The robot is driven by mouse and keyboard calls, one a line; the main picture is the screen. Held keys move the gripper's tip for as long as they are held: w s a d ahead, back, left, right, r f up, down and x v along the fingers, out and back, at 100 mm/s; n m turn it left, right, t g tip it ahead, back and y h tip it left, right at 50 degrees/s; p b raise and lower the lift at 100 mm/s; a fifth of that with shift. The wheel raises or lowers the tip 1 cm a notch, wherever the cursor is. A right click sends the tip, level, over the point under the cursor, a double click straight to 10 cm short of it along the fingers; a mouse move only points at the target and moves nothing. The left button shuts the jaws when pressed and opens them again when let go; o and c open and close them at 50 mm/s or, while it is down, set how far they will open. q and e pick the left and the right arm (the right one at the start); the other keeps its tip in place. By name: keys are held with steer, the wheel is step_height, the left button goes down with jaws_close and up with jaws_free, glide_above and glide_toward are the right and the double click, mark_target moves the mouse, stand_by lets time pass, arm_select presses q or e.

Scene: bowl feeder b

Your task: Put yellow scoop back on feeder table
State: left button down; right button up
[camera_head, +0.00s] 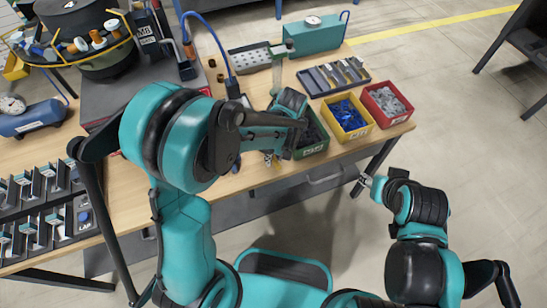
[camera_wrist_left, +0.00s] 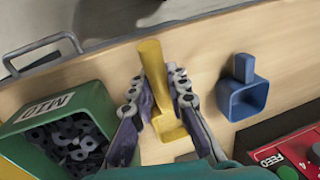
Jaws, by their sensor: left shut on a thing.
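The yellow scoop (camera_wrist_left: 152,62) is between the fingers of my left gripper (camera_wrist_left: 155,88) in the left wrist view. The fingers are shut on it, with the handle toward the table's front edge and the scoop's body between the finger bases. It appears over the wooden feeder table (camera_wrist_left: 205,60); I cannot tell whether it touches the top. In the head view my left gripper (camera_head: 270,156) is near the front edge, mostly hidden by my arm. My right gripper (camera_head: 367,183) is off the table's front right side, too small to judge.
A blue scoop (camera_wrist_left: 243,95) lies on the table to the right of the yellow one. A green bin of nuts (camera_wrist_left: 92,83) is to its left. A control panel (camera_wrist_left: 290,150) is near. Yellow (camera_head: 346,113) and red (camera_head: 385,101) bins stand at the table's right end.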

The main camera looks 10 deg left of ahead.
arm_select(q)
steer(key=c, duration=1.5)
jaws_free()
steer(key=shift+f, duration=0.1)
steer(key=shift+r, duration=0.25)
step_height(320, 180, up, 11)
steer(key=w+d+p, duration=0.1)
steer(key=d+p, duration=0.1)
steer(key=p, duration=0.3)
steer(key=shift+s+a+r+m+t+h, duration=0.35)
steer(key=shift+s+a+r+m+t, duration=0.7)
steer(key=shift+s+a+r+t, duration=0.5)
steer(key=shift+s+a+r+m+t+h, duration=0.3)
steer(key=shift+s+a+r+m+t, duration=0.8)
steer(key=shift+s+a, duration=0.65)
steer(key=shift+s+a+r+m+t+h, duration=0.35)
steer(key=shift+s+a+r+m+t, duration=0.6)
steer(key=shift+s+a+r+t, duration=0.75)
steer(key=shift+s+d+f+g, duration=0.2)
steer(key=shift+d+f+g, duration=0.05)
steer(key=shift+f, duration=0.1)
